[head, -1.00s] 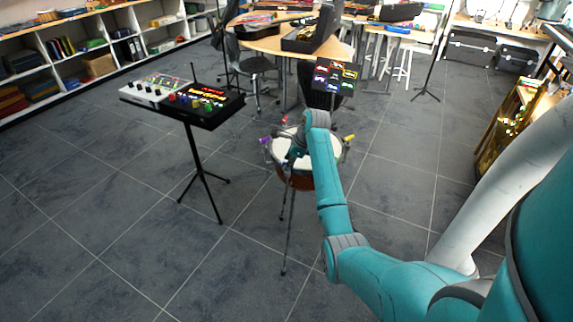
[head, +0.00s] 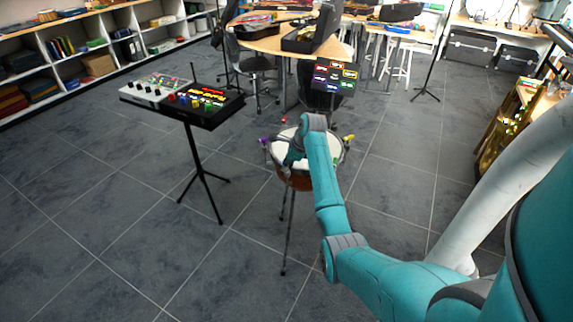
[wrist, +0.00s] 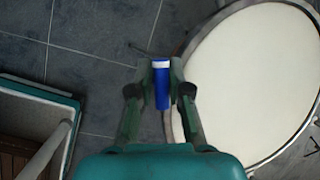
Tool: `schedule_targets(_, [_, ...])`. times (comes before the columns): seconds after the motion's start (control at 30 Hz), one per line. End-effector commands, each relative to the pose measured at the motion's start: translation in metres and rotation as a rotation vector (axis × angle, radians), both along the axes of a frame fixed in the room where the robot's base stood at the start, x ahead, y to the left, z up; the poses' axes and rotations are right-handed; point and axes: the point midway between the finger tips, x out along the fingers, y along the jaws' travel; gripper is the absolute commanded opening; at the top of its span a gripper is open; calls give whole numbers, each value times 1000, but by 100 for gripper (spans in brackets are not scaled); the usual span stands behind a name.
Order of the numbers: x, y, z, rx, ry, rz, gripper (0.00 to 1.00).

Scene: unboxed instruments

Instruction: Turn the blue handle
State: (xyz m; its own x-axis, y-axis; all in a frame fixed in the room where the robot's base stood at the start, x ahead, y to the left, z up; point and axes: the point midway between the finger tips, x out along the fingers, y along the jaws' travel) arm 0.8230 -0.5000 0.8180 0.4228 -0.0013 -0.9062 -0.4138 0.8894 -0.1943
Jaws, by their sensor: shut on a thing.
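The blue handle (wrist: 161,88) shows in the wrist view as a short blue bar with a white band at its far end. It lies between the fingertips of my gripper (wrist: 160,76), which is shut on it. The handle is at the left rim of a drum (wrist: 255,80) with a white head. In the head view the drum (head: 284,158) stands on a thin stand, with purple and yellow handles around its rim. My arm hides part of the drum, and the blue handle cannot be made out there.
A stand with a white and a black control box (head: 203,104) is left of the drum. A dark pad panel (head: 335,78) with coloured pads stands just behind it. A round table (head: 265,43) is farther back. The floor in front is clear.

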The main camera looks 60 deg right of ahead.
Motion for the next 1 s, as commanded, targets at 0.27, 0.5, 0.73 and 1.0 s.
schedule_targets(0.27, [0, -1, 1, -2, -1, 97, 0])
schedule_targets(0.5, [0, -2, 2, -2, -1, 288, 0])
schedule_targets(0.73, [-1, -2, 1, -2, -1, 508, 0])
schedule_targets(1.0, [0, -1, 2, -2, -2, 765, 0])
